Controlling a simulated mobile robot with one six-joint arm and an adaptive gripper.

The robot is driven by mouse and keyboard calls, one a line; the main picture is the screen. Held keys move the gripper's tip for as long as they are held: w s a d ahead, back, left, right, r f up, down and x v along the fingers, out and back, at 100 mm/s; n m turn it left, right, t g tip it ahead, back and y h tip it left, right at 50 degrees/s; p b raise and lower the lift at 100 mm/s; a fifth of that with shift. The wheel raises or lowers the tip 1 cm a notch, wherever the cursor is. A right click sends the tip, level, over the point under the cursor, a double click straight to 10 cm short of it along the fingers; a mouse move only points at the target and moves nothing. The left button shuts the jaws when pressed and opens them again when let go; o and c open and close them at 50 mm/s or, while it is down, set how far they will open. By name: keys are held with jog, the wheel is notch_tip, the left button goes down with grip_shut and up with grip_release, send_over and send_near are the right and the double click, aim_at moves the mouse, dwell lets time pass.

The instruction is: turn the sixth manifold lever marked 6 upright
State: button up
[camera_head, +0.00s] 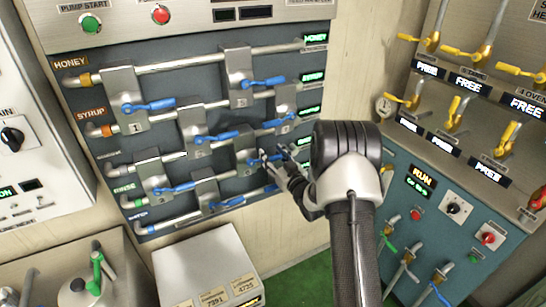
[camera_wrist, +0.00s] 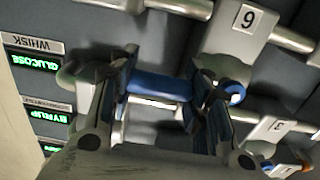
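The manifold valve marked 6 (camera_wrist: 232,48) is a grey block with a white number plate, upside down in the wrist view. Its blue lever (camera_wrist: 158,87) lies sideways across the picture, from the hub by the block to the left. In the head view this block (camera_head: 246,148) is partly hidden by my gripper. My gripper (camera_head: 271,158) is at the lower right of the manifold. In the wrist view its fingers (camera_wrist: 163,95) are apart, with the blue lever showing between them. Whether either finger touches the lever cannot be told.
Other valves with blue levers, such as the one marked 1 (camera_head: 128,106), and horizontal pipes (camera_head: 200,62) crowd around. A valve marked 3 (camera_wrist: 275,128) is close by in the wrist view. A panel with yellow levers (camera_head: 487,50) stands at the right. A grey box (camera_head: 205,262) stands below.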

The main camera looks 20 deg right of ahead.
jog(key=c, duration=0.9)
jog(key=shift+c, duration=0.2)
